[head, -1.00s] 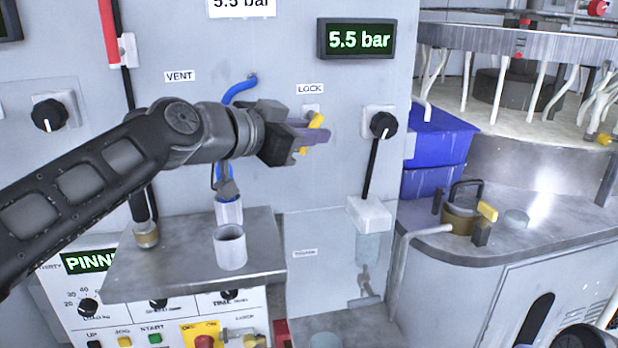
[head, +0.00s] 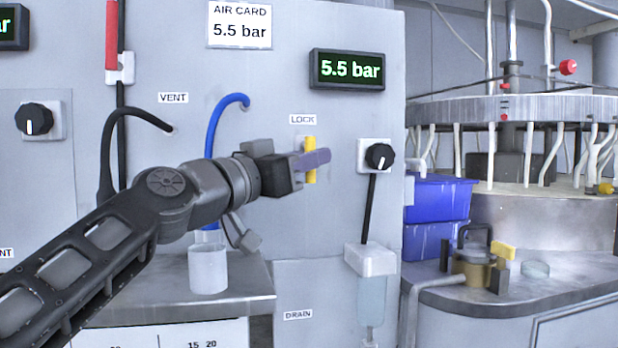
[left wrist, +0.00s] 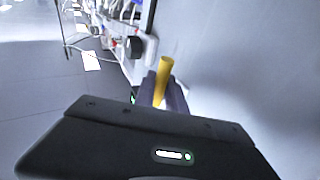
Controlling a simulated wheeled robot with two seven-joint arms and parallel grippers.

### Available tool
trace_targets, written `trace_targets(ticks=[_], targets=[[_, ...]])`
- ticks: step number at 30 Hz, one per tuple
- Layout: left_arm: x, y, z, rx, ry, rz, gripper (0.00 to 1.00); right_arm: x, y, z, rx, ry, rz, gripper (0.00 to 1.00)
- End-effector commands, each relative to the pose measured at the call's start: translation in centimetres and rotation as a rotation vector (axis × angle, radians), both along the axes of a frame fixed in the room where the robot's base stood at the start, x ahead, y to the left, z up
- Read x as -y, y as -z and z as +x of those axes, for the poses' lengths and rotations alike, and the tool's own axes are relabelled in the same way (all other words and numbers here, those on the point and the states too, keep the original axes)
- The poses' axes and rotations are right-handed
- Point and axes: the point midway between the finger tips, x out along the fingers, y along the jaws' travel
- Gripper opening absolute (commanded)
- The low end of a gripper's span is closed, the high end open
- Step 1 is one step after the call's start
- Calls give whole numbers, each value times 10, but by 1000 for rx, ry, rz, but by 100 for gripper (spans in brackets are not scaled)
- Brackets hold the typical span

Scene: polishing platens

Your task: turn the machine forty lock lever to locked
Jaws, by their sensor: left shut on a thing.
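The yellow lock lever (head: 310,172) is on the grey panel under the LOCK label (head: 303,119). It stands upright in the head view. My left gripper (head: 318,160) reaches in from the left and is shut on the lever, its purple fingers across the lever's middle. In the left wrist view the yellow lever (left wrist: 163,72) sticks out from between the fingers (left wrist: 162,97). The lever's mount is mostly hidden behind it and the fingers. My right gripper is not in view.
A black knob (head: 379,156) sits right of the lever, below the 5.5 bar display (head: 347,69). A blue hose (head: 213,125) and a black hose (head: 108,150) run left of it. A white cup (head: 208,269) stands on the metal shelf (head: 262,285) below my arm.

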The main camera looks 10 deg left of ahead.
Motion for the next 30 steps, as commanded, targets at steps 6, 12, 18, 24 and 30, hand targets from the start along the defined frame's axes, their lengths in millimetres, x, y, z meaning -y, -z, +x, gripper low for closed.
trace_targets(ticks=[6, 12, 18, 24, 30], targets=[[1, 1, 1, -1, 1, -4, 0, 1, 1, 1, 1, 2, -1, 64], [1, 1, 1, -1, 1, -4, 18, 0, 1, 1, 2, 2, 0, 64], [0, 0, 0, -1, 1, -4, 24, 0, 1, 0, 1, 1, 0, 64], [0, 0, 0, 0, 1, -4, 24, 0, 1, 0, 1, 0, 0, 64], [0, -1, 0, 0, 0, -2, 24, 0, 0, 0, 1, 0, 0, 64]])
